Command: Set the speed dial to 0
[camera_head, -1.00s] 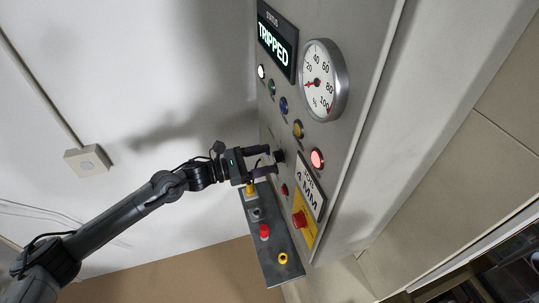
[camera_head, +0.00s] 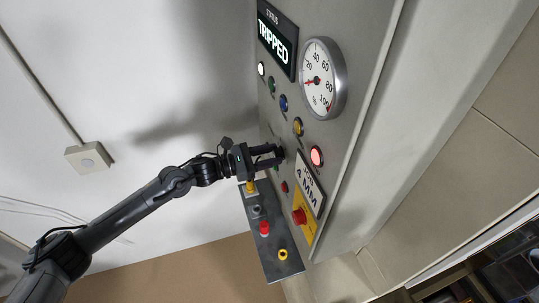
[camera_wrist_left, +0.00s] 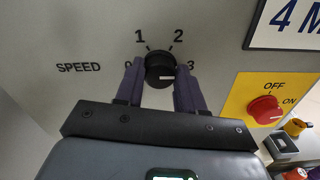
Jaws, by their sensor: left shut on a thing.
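The black speed dial (camera_wrist_left: 160,69) sits on the grey panel, with the numbers 0, 1, 2 and 3 around it and the word SPEED (camera_wrist_left: 78,68) to its left. Its white mark points right, toward the 3. My left gripper (camera_wrist_left: 160,82) has one finger on each side of the dial and is shut on it. The fingers partly cover the 0 and the 3. In the head view my left gripper (camera_head: 279,154) reaches the panel and largely hides the dial. My right gripper is not in view.
A red OFF/ON knob (camera_wrist_left: 265,109) on a yellow plate is right of the dial. Lit buttons, a percent gauge (camera_head: 323,78) and a display reading TRIPPED (camera_head: 274,41) are higher on the panel. A side box (camera_head: 270,235) with several controls is below the gripper.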

